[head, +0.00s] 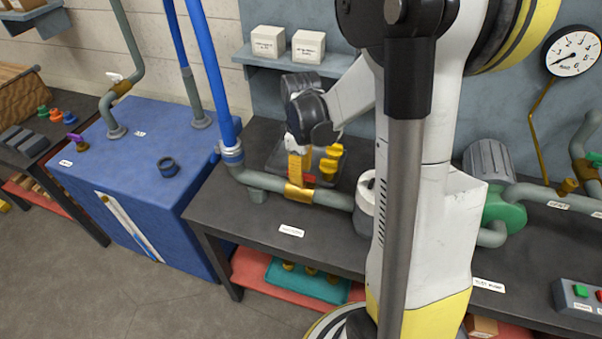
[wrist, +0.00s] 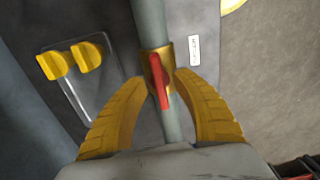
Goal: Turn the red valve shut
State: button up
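The red valve handle (wrist: 159,82) sits on a brass valve body (wrist: 150,57) in a grey-green pipe, in the wrist view. The handle lies nearly along the pipe, slightly tilted. My gripper (wrist: 157,75) is open, one yellow finger on each side of the pipe and handle, with a gap on both sides. In the head view my gripper (head: 299,172) reaches down over the brass valve body (head: 297,193) on the bench. There the red handle is mostly hidden behind my fingers.
Yellow knob-like parts (wrist: 70,60) lie on a dark tray beside the pipe; they also show in the head view (head: 331,158). A blue upright pipe (head: 211,75) rises left of my gripper. A white label (head: 291,231) is on the bench front. A shelf with white boxes (head: 309,46) is behind.

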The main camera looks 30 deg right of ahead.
grip_shut()
jog(key=shift+m, duration=0.4)
jog(key=m, duration=0.3)
jog(key=shift+m, duration=0.4)
jog(key=m, duration=0.4)
jog(key=shift+m, duration=0.3)
jog(key=m, duration=0.8)
jog(key=shift+m, duration=0.3)
